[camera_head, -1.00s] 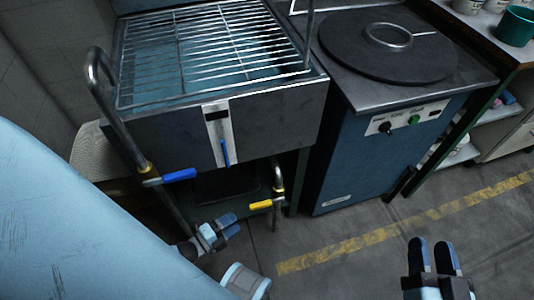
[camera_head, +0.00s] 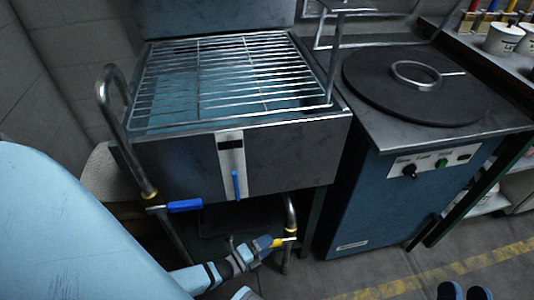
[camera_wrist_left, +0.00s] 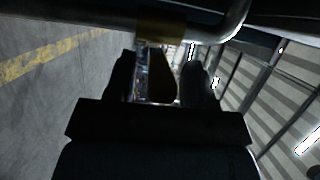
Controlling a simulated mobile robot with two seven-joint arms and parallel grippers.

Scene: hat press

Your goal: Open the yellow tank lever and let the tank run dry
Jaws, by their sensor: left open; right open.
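The metal tank (camera_head: 180,165) with a wire rack (camera_head: 200,75) on top stands at upper left, with water showing under the rack. The yellow lever (camera_head: 278,243) is on the drain pipe (camera_head: 290,215) below the tank's right side, mostly hidden by my left gripper. My left gripper (camera_head: 268,245) is open, its fingertips at the lever. In the left wrist view the dark lever (camera_wrist_left: 160,85) lies between the two open fingers; contact cannot be told. My right gripper (camera_head: 466,291) is open and empty above the floor at the bottom edge.
A blue lever (camera_head: 185,206) sits on the bent pipe (camera_head: 120,125) at the tank's left. A blue handle (camera_head: 236,185) hangs on the tank front. A blue cabinet (camera_head: 370,200) with a round dark plate stands at right. Floor (camera_head: 400,270) in front is clear.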

